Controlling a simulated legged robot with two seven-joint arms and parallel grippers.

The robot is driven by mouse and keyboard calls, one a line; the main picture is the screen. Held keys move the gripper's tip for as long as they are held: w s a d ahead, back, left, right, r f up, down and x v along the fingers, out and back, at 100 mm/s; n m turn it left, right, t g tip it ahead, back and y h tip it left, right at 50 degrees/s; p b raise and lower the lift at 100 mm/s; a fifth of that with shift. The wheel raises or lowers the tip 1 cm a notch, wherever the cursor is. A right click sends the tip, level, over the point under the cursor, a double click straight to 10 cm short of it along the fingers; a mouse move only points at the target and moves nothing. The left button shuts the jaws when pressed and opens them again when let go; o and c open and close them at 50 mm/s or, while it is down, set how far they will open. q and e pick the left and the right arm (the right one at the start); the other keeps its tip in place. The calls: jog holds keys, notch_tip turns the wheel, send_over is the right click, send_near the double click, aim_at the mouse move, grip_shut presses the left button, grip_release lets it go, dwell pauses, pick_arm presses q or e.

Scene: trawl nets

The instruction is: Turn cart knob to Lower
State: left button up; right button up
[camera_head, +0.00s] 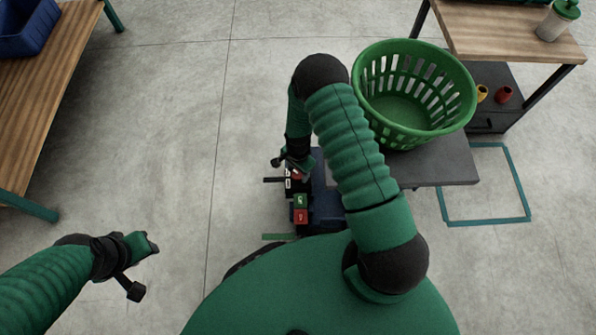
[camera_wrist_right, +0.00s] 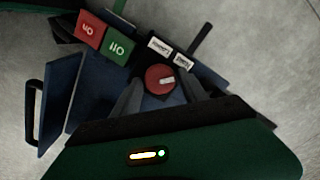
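The red round knob (camera_wrist_right: 155,73) with a white pointer mark sits on the cart's dark control panel (camera_wrist_right: 205,77). In the right wrist view the mark lies nearly level, toward the right. Two white labels (camera_wrist_right: 160,45) are beside the knob; their text is too small to read. My right gripper (camera_wrist_right: 161,88) is open, with one dark finger on each side of the knob; I cannot tell if they touch it. In the head view my right gripper (camera_head: 292,163) is over the panel and partly hides the knob. My left gripper (camera_head: 146,267) is open and empty over the floor.
A green button (camera_wrist_right: 116,48) and a red button (camera_wrist_right: 89,30) are beside the labels. A green basket (camera_head: 414,90) stands on the cart's grey top (camera_head: 450,160). Wooden tables stand left (camera_head: 50,85) and upper right (camera_head: 510,38). The floor between is clear.

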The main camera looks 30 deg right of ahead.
jog(key=shift+a, duration=0.1)
jog(key=c, duration=1)
